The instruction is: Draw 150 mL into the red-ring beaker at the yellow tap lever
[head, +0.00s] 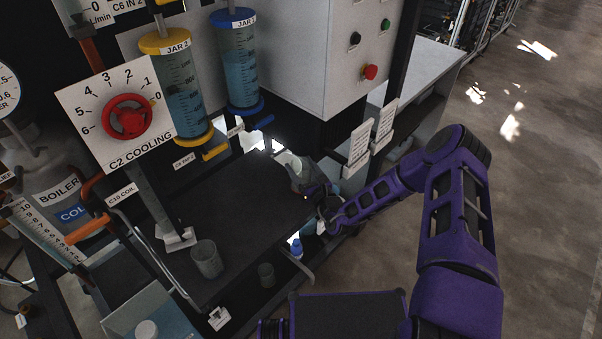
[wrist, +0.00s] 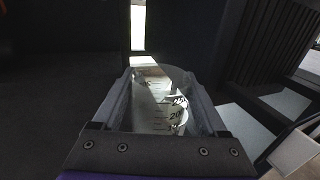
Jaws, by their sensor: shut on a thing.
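My gripper (head: 312,190) is shut on a clear beaker (wrist: 160,105) with dark volume marks. In the head view the beaker (head: 291,164) is at the right end of the dark bench, partly hidden by my gripper. The yellow tap lever (head: 215,152) is under the yellow-capped JAR 2 (head: 183,95), up and left of my gripper and apart from it. Any liquid in the beaker is hard to tell.
A blue tap lever (head: 262,122) sits under JAR 1 (head: 239,65), between the yellow lever and the white cabinet (head: 300,50). A red knob (head: 127,118) is at left. White tags (head: 360,145) hang right of my gripper. The middle bench is clear.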

